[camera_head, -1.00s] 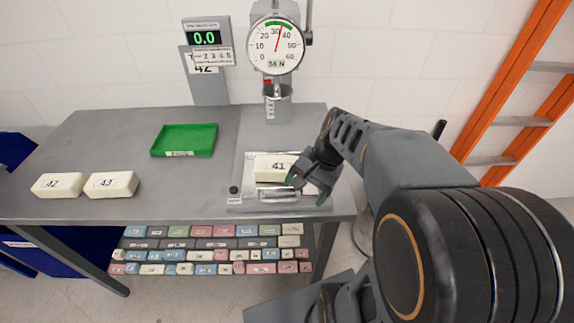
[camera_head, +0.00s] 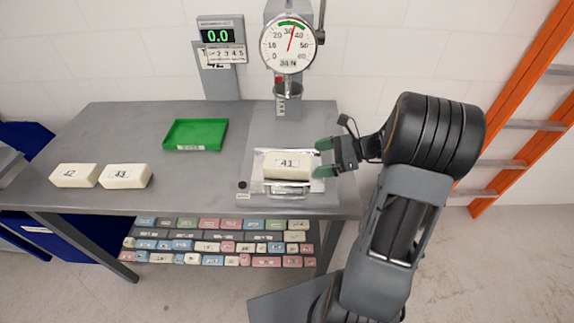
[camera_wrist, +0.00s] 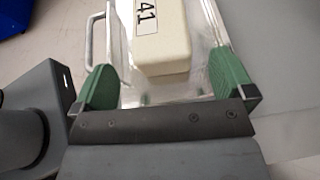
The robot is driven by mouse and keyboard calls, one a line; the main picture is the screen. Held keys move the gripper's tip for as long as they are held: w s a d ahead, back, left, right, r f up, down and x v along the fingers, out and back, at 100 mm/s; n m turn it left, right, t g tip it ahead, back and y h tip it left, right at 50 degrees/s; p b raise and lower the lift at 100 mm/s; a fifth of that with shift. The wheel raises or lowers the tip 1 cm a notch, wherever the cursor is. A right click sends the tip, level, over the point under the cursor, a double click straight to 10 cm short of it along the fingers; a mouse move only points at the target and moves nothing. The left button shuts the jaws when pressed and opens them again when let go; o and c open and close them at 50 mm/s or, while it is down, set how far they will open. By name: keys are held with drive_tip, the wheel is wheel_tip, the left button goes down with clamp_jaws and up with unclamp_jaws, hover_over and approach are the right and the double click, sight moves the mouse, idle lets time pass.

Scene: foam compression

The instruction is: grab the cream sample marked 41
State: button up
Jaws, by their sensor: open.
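The cream sample marked 41 (camera_head: 288,166) lies on the metal plate of the press, under the round dial gauge. In the wrist view the sample (camera_wrist: 160,45) points its near end at my gripper, its label to the left of centre. My gripper (camera_head: 322,158) is open at the sample's right end. In the wrist view its green fingers (camera_wrist: 167,85) stand apart on either side of the near end, with visible room on both sides. I cannot tell how far the fingertips reach along the sample.
Two cream blocks, marked 42 (camera_head: 75,176) and 43 (camera_head: 125,176), lie at the table's left. A green tray (camera_head: 195,147) sits at the back. The dial gauge (camera_head: 289,44) stands behind the plate. A metal handle (camera_wrist: 92,40) runs beside the plate. Several coloured blocks fill the lower shelf.

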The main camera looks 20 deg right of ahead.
sight(306, 161)
drive_tip(key=shift+p+x, duration=0.45)
drive_tip(key=shift+x, duration=2.7)
drive_tip(key=shift+f, duration=0.15)
drive_tip(key=c, duration=0.9)
drive_tip(key=shift+d, duration=0.1)
